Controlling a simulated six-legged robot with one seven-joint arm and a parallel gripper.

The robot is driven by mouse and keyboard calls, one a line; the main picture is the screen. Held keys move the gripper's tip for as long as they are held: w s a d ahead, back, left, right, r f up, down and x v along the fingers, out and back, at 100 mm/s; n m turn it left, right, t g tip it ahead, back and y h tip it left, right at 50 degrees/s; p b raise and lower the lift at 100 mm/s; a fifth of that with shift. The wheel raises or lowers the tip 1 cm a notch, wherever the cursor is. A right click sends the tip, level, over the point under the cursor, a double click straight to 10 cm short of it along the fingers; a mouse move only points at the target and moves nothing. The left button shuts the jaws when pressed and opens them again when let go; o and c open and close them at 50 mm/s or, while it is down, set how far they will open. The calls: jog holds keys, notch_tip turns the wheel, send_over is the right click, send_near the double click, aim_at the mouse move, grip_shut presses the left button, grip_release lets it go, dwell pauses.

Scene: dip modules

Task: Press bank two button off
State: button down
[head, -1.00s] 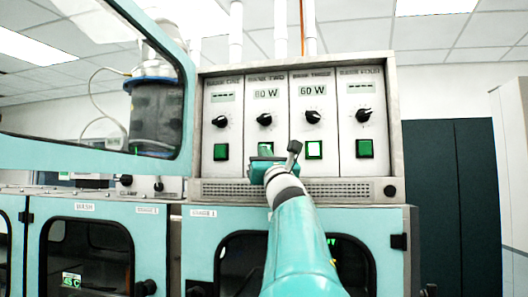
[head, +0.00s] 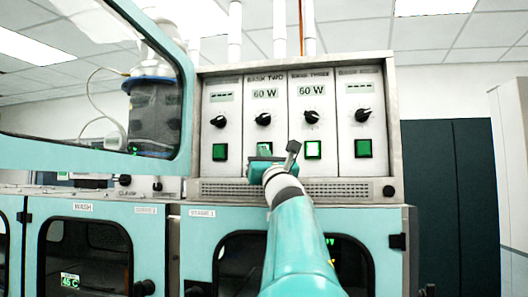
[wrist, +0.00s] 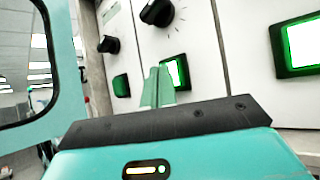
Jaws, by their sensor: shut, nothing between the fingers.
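The bank two panel (head: 265,85) is second from left on the control box. Its display (head: 265,93) reads 60 W. In the head view my gripper (head: 264,152) covers most of its button. In the wrist view the bank two button (wrist: 180,72) glows white-green in a dark green frame. My gripper (wrist: 158,84) is shut and empty, its green fingertips in front of the button's left side. I cannot tell whether they touch it. The bank two knob (head: 264,119) sits above the button.
The bank three button (head: 313,149) is lit and its display (head: 312,90) reads 60 W. The bank one button (head: 220,152) and bank four button (head: 364,148) are plain green, with dashes on their displays. An open teal-framed door (head: 90,158) stands at the left.

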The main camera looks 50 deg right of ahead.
jog(key=shift+d, duration=0.15)
dwell(0.4)
jog(key=shift+w+d, duration=0.1)
jog(key=shift+d, duration=0.1)
dwell(0.3)
jog(key=shift+f, duration=0.1)
jog(key=shift+a+f, duration=0.1)
jog(key=shift+a, duration=0.05)
jog(key=s+a, duration=0.2)
jog(key=a, duration=0.3)
jog(key=shift+s+a, duration=0.25)
jog(key=shift+a, duration=0.1)
dwell(0.4)
